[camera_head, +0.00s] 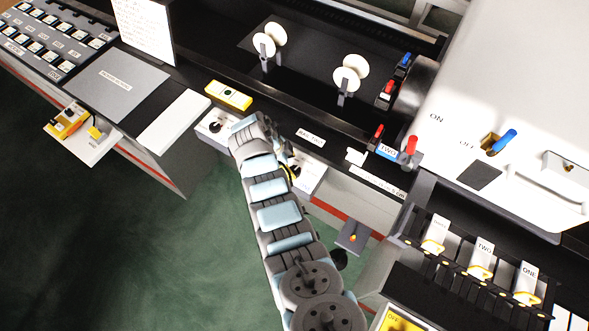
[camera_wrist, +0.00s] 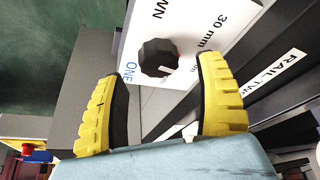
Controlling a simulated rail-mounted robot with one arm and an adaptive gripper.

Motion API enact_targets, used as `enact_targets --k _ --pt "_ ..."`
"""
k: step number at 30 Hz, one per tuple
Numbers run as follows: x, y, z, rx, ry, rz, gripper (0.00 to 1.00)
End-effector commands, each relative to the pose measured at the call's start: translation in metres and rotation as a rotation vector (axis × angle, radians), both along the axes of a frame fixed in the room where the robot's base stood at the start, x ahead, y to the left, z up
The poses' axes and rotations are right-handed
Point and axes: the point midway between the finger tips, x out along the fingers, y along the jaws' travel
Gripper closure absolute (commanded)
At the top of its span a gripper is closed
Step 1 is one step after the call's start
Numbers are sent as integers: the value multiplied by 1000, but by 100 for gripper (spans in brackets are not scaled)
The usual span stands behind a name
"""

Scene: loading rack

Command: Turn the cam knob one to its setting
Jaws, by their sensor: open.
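The cam knob one (camera_wrist: 158,57) is a black knob on a white panel (camera_wrist: 196,28) in the wrist view. Blue lettering ONE is beside it, and 30 mm is printed above and to its right. A pale mark shows on the knob's lower right side. My gripper (camera_wrist: 163,76) is open, with one yellow ridged finger at lower left and one at right of the knob. The knob appears beyond the fingertips, between them; I cannot tell whether they touch. In the head view, the white panel (camera_head: 312,178) is partly covered by my arm, and my gripper is mostly hidden.
A second white panel with a dark knob (camera_head: 215,126) is left of my arm. A RAIL TWO label (camera_wrist: 272,72) lies on the dark rail at right in the wrist view. Red and blue levers (camera_head: 410,148) stand right of the panel. Green floor (camera_head: 150,240) is clear at left.

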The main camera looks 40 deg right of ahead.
Motion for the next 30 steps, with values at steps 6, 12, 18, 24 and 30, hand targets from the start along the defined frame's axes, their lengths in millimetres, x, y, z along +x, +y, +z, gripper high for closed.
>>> enact_targets --k 6,12,18,24,30 --pt "-5 -5 -17 1 3 0 29" --pt "-9 -8 -29 2 6 -2 29" --pt "-10 -10 -33 1 1 0 29" --pt "-10 -11 -34 0 0 -1 29" --pt "-10 -10 -34 1 1 0 44"
